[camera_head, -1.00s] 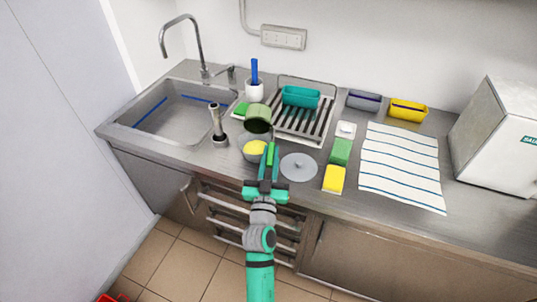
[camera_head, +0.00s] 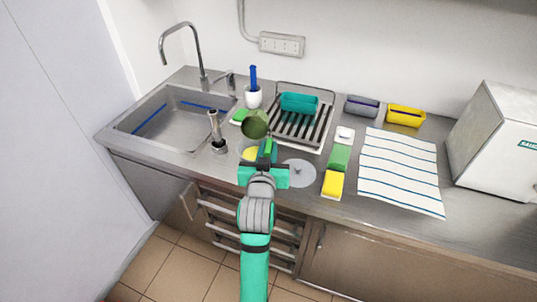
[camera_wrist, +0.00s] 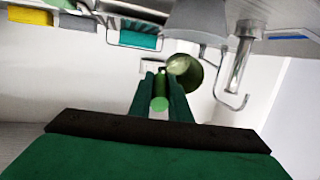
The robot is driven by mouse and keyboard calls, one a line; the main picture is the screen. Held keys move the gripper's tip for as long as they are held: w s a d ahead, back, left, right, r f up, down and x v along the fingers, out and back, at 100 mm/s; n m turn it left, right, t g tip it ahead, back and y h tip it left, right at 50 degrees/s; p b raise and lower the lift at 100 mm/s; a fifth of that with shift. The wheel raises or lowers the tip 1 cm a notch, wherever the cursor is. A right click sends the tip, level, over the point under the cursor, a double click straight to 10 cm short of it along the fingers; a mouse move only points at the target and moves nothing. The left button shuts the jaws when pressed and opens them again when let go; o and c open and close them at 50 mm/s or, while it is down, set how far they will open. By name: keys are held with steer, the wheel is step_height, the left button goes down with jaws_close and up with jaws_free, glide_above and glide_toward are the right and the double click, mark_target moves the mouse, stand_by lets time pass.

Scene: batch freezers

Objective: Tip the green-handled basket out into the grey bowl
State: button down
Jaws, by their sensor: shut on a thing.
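The green-handled basket (camera_head: 254,125) is a small olive-green cup, held above the counter beside the sink. My gripper (camera_head: 267,150) is shut on its green handle, which also shows between the fingers in the wrist view (camera_wrist: 160,92). The basket (camera_wrist: 187,72) is beyond the fingertips there, with a pale inner side showing. It looks tilted; its contents are not clear. The grey bowl (camera_head: 242,147) is below and just in front of the basket, largely hidden by my gripper. Something yellow (camera_head: 249,154) shows in the bowl.
A grey disc (camera_head: 299,173) lies right of my gripper, with green (camera_head: 340,158) and yellow (camera_head: 333,184) blocks beyond. A dish rack (camera_head: 290,140) stands behind. A dark-handled tool in a holder (camera_head: 218,146) stands left, near the sink (camera_head: 170,115). A striped cloth (camera_head: 400,170) lies right.

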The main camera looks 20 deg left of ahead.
steer(key=shift+w+a+r+g+h, duration=0.15)
steer(key=shift+w+r+g, duration=0.1)
steer(key=shift+r+g, duration=0.7)
steer(key=shift+w+r+g+h, duration=0.2)
steer(key=shift+r+g, duration=0.25)
steer(key=shift+r, duration=0.9)
steer(key=shift+w+a+r+g+h, duration=0.15)
steer(key=shift+w+r+g, duration=0.1)
steer(key=shift+r+g, duration=0.7)
steer(key=shift+w+a+r+g+h, duration=0.1)
steer(key=shift+w+r+g, duration=0.2)
steer(key=shift+r, duration=0.2)
steer(key=shift+w+d+r+g+h, duration=0.1)
steer(key=shift+w+r+g, duration=0.15)
steer(key=shift+r, duration=0.2)
steer(key=shift+w+a+r+g+h, duration=0.1)
steer(key=shift+w+r+g, duration=0.15)
steer(key=shift+r, duration=0.25)
steer(key=shift+w+r, duration=0.25)
steer(key=shift+r, duration=0.45)
steer(key=shift+g, duration=0.35)
steer(key=shift+s+a+f+g, duration=0.1)
steer(key=shift+a+f+g, duration=0.1)
steer(key=shift+f+g, duration=0.1)
steer(key=w+a+r+g+h, duration=0.1)
steer(key=w+r+g+h, duration=0.1)
steer(key=w+r+g, duration=0.2)
steer(key=shift+w+r+g, duration=0.2)
steer(key=shift+w+g, duration=0.65)
steer(key=shift+g, duration=0.95)
